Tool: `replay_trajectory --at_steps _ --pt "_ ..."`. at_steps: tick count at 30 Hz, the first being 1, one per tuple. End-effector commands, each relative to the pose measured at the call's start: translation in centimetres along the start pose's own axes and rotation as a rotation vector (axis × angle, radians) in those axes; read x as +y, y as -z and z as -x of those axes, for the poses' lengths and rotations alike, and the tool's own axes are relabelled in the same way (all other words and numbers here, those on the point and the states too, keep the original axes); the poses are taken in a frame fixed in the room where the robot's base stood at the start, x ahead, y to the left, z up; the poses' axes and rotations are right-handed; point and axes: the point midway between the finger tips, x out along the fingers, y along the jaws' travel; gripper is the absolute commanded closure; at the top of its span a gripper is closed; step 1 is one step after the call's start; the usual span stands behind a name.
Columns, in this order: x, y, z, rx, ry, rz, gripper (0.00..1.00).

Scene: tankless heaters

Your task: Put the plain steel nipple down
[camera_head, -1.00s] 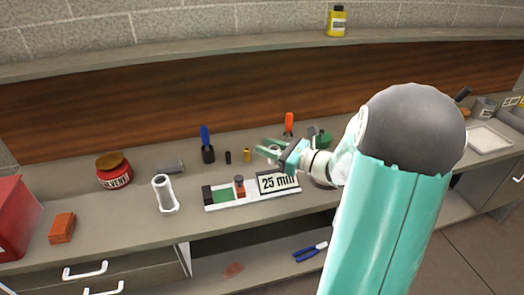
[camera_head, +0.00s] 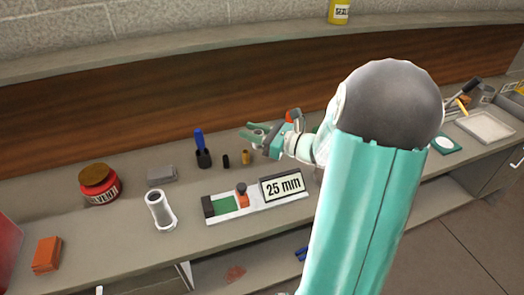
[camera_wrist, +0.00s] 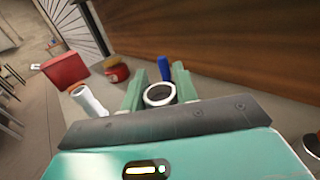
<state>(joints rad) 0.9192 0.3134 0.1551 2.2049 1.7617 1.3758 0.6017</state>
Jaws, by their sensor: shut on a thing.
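My gripper (camera_head: 256,137) is above the back part of the bench, behind the "25 mm" sign, with its green fingers pointing left. In the wrist view my gripper (camera_wrist: 158,92) is shut on the plain steel nipple (camera_wrist: 148,103), a short grey tube seen end-on as a ring with a dark bore. The nipple sits between the two fingers. In the head view I cannot make it out clearly at the fingers. The bench top (camera_head: 110,236) lies below.
A white gauge with a "25 mm" sign (camera_head: 282,187) lies in front. Behind it stand a brass piece (camera_head: 245,157), a black piece (camera_head: 226,161) and a blue-handled brush (camera_head: 202,150). A pale pipe fitting (camera_head: 160,212), solvent jar (camera_head: 99,184) and orange block (camera_head: 47,254) are left, with bare bench between.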

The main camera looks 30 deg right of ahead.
Motion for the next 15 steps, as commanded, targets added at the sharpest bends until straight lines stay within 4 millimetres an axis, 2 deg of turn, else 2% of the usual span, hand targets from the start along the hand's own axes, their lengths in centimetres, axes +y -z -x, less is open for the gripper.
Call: replay_trajectory --at_steps 5,15 --pt "-1.4 0.8 -0.1 0.000 0.001 -0.002 0.98" --pt "-8.3 4.1 -1.9 0.000 0.000 -0.001 0.98"
